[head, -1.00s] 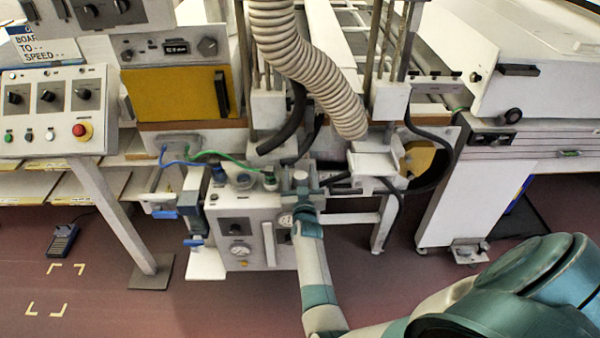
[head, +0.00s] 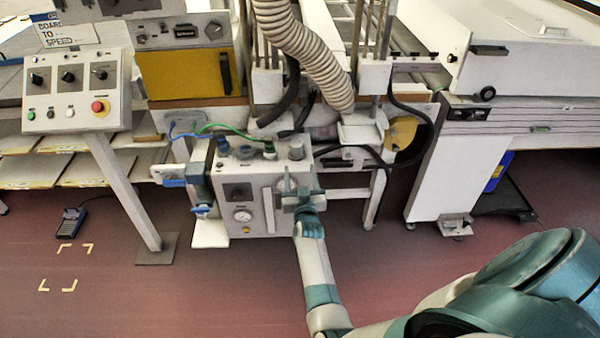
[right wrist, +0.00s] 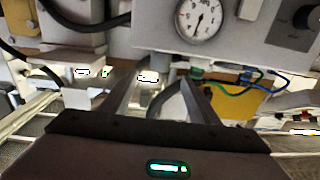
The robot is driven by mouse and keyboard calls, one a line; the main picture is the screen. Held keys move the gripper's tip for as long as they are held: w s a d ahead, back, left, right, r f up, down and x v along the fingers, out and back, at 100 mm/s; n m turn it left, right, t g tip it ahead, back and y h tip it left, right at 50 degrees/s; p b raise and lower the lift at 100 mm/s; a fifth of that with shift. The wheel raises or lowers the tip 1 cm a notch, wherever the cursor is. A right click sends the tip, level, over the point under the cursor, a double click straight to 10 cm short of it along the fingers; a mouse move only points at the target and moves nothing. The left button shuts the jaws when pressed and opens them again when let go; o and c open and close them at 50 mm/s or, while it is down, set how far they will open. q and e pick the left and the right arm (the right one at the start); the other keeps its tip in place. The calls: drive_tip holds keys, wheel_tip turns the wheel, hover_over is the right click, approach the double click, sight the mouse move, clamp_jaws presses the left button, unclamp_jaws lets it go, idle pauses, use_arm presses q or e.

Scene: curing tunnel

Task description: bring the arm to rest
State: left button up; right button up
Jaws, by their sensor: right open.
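My right arm comes in from the lower right of the head view. Its gripper (head: 298,188) is in front of the right part of a grey control box (head: 245,190). In the right wrist view the two fingers of this gripper (right wrist: 154,92) stand apart with nothing held between them. The box's face with a round dial gauge (right wrist: 200,18) lies beyond the fingertips, upside down in that view. I cannot tell whether the fingers touch the box. My left gripper is not in view.
A button panel (head: 75,92) on a slanted post stands at left. A ribbed hose (head: 300,45) hangs above the box, with blue and green tubes nearby. A white machine leg (head: 440,175) stands at right. Open red floor (head: 220,295) lies in front; a pedal (head: 69,222) lies at left.

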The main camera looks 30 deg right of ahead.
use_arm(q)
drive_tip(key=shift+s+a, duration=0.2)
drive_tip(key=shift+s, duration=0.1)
use_arm(e)
drive_tip(key=shift+s+a+f, duration=0.1)
drive_tip(key=shift+s+a, duration=0.05)
drive_tip(key=shift+s, duration=0.15)
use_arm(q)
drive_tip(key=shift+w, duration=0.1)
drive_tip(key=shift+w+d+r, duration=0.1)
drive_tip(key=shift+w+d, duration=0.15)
